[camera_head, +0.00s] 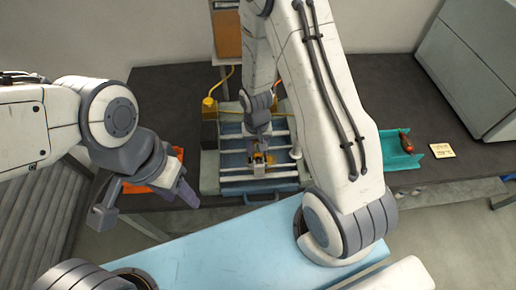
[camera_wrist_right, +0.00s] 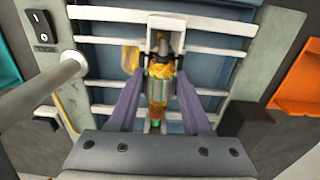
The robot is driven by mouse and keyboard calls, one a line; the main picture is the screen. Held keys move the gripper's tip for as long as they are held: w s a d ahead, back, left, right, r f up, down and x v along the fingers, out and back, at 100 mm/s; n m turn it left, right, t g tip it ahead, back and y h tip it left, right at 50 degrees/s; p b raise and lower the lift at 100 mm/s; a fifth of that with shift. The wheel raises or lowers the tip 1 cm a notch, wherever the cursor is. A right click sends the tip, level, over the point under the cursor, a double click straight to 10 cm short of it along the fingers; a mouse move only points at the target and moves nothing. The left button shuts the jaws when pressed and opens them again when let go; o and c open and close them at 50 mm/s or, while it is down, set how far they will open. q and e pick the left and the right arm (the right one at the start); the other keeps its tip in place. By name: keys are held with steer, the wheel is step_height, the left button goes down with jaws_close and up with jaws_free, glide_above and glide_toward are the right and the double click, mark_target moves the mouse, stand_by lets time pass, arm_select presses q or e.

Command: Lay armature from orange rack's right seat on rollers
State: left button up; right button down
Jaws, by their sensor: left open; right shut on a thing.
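My right gripper (camera_wrist_right: 160,105) is shut on the armature (camera_wrist_right: 159,72), with one purple finger on each side of it. The armature has a grey core, orange windings and a green-and-red end. It is over the middle of the winding machine, between white supports (camera_wrist_right: 164,22); I cannot tell whether its shaft touches the rollers. In the head view the right gripper (camera_head: 260,153) points down at the machine's white rods (camera_head: 238,178). My left gripper (camera_head: 146,203) is open and empty, in front of the orange rack (camera_head: 174,154), whose seats are mostly hidden.
The machine's blue base (camera_head: 268,187) stands on the dark table (camera_head: 160,92). A grey cabinet (camera_head: 470,70) stands at back right.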

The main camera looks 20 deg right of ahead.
steer(key=shift+f, duration=0.15)
steer(key=shift+c, duration=1.3)
jaws_free()
step_height(320, 180, up, 10)
steer(key=shift+a+f+b, duration=0.1)
steer(key=shift+f+b, duration=0.15)
steer(key=shift+b, duration=0.5)
steer(key=shift+r, duration=0.55)
steer(key=shift+a, duration=0.1)
